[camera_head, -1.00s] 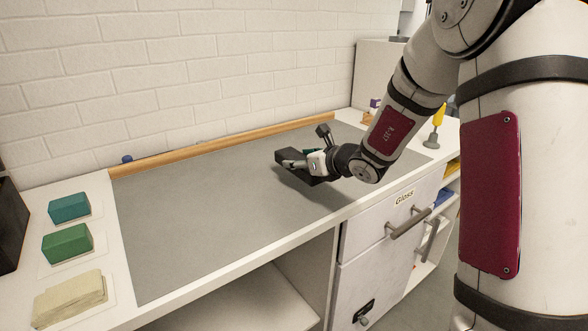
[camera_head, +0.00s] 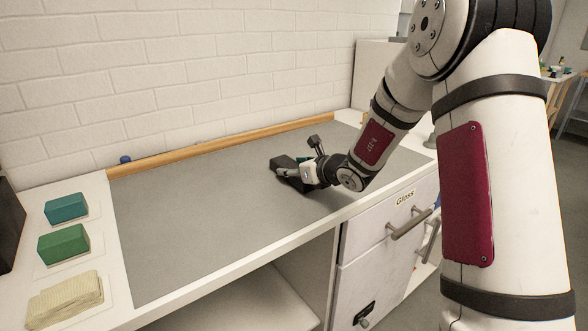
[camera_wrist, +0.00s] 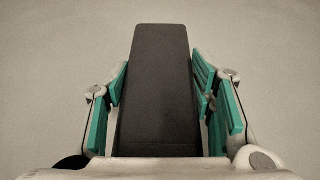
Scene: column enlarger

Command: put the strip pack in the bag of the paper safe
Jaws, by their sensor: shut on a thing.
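My gripper (camera_wrist: 160,105) is shut on a long dark grey pack, which I take to be the strip pack (camera_wrist: 157,70). Its teal finger pads press on the two long sides, and the pack points away from the wrist. In the head view my gripper (camera_head: 297,171) is over the right part of the grey mat, with the dark pack (camera_head: 284,162) partly hidden by the fingers. I cannot tell how far it is above the mat. I cannot make out the paper safe or its bag.
The grey mat (camera_head: 200,220) is otherwise clear, with a wooden strip (camera_head: 220,145) along its back. Teal (camera_head: 66,207) and green (camera_head: 63,244) blocks and a cream stack (camera_head: 64,300) are at left. A drawer labelled "Gloss" (camera_head: 385,228) is below the counter.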

